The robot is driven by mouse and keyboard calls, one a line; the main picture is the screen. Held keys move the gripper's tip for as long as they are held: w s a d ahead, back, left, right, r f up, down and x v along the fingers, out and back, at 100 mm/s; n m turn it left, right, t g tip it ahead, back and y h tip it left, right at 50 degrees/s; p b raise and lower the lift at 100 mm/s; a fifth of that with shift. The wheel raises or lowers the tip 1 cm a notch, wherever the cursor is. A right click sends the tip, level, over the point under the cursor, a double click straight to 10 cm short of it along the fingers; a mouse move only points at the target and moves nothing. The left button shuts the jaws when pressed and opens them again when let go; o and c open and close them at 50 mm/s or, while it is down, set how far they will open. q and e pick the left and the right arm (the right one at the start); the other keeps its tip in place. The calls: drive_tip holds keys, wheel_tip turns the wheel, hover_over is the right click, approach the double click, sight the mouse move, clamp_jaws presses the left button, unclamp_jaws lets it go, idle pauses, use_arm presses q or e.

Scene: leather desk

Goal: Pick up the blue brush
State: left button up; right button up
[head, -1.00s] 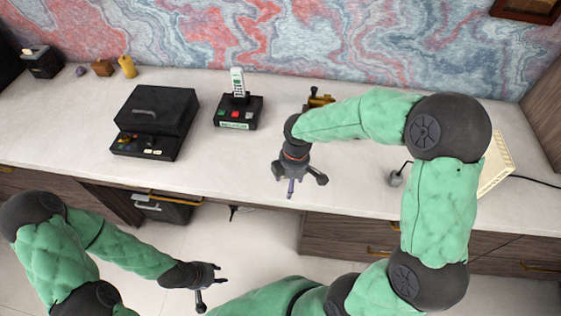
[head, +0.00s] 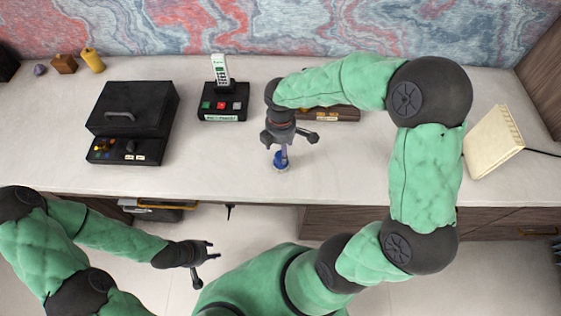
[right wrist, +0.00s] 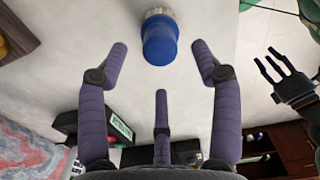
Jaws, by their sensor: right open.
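The blue brush (head: 281,161) stands on the white desktop near its front edge, directly below my right gripper in the head view. In the right wrist view the blue brush (right wrist: 160,40) shows a rounded blue body with a pale end, just beyond the spread fingers. My right gripper (head: 289,140) is open and empty above it; its purple fingers (right wrist: 161,68) do not touch the brush. My left gripper (head: 205,262) is open and empty, off the desk in front of its edge.
A black box with a handle (head: 133,108) and a cordless phone on a black base (head: 222,103) stand at left. A cream box-like object (head: 493,146) is at right. A brown-based item (head: 335,114) is partly hidden behind my right arm. The desktop's front left is clear.

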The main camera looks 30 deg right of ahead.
wheel_tip(320, 180, down, 5)
drive_tip(key=b, duration=0.2)
drive_tip(key=shift+f+b, duration=0.1)
drive_tip(key=shift+b, duration=0.25)
clamp_jaws()
drive_tip(key=shift+r, duration=0.5)
drive_tip(key=r, duration=0.1)
drive_tip(key=r+p, duration=0.2)
drive_tip(key=shift+s+a+r, duration=0.15)
drive_tip(key=shift+s+a, duration=0.05)
drive_tip(key=shift+s, duration=0.05)
drive_tip(key=s+a+r+p, duration=0.4)
drive_tip(key=s+a+r, duration=0.4)
drive_tip(key=s+a, duration=0.1)
drive_tip(key=shift+s+r+p, duration=0.4)
